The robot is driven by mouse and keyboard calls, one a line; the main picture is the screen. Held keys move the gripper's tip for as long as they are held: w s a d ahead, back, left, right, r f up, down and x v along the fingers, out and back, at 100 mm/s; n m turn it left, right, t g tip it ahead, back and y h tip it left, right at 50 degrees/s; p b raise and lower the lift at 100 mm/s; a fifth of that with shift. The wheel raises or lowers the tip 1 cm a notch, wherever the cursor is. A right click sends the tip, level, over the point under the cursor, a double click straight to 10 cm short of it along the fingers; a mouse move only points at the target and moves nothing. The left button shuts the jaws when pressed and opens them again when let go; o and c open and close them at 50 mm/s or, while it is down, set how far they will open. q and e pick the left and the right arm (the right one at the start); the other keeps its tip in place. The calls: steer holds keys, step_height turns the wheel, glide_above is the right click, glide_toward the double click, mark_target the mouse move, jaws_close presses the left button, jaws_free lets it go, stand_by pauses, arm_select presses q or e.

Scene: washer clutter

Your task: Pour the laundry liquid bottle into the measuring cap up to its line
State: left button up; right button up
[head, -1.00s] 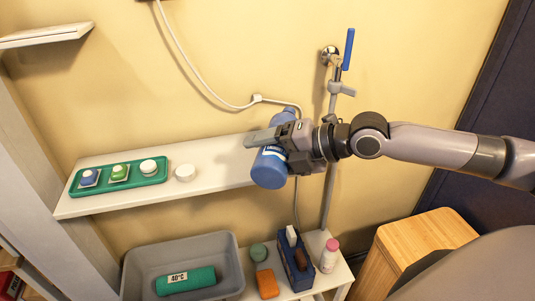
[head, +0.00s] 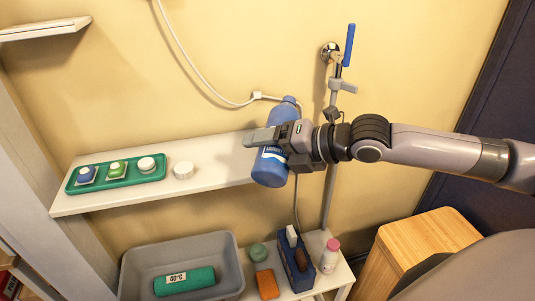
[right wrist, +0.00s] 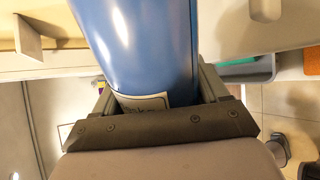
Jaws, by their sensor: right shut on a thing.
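The blue laundry liquid bottle (head: 270,168) has a white label and is held in front of the shelf's right part. Its neck points up and slightly right in the head view. My right gripper (head: 272,140) is shut around its upper body, covering part of it. The bottle also fills the top of the right wrist view (right wrist: 145,45), between the fingers. A small white round cap (head: 183,170), which looks like the measuring cap, sits on the shelf left of the bottle, apart from it. Its line and inside are too small to make out. My left gripper is not in view.
The white shelf (head: 215,160) is bare between cap and bottle. A green tray (head: 130,181) with several small containers stands at its left. Below are a grey basin (head: 215,245) with a green roll, a blue caddy (head: 298,270) and a pink-capped bottle (head: 329,256).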

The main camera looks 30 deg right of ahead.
mark_target(271, 112)
steer(key=shift+r, duration=0.1)
steer(key=n+t, duration=0.1)
steer(key=w+d+r+n+t+h+b, duration=0.1)
steer(key=shift+w+d+n, duration=0.25)
steer(key=shift+w+n, duration=0.05)
steer(key=shift+n, duration=0.1)
steer(key=shift+w+d+r+n+t+b, duration=0.1)
steer(key=shift+w+d+n+t+b, duration=0.15)
steer(key=shift+n+t+b, duration=0.4)
steer(key=shift+w+d+r+n+t+h+b, duration=0.3)
steer(key=shift+n+t+h+b, duration=0.1)
steer(key=shift+n+b, duration=0.35)
steer(key=r+n+t, duration=0.1)
steer(key=n, duration=0.1)
steer(key=w+d+r+n+t+b, duration=0.1)
steer(key=r+n, duration=0.1)
steer(key=shift+w+d+r+n+t+b, duration=0.1)
steer(key=shift+w+d+n+t+b, duration=0.1)
steer(key=shift+n+t+b, duration=0.15)
step_height(271, 112, up, 5)
steer(key=p, duration=0.6)
steer(key=shift+r, duration=0.1)
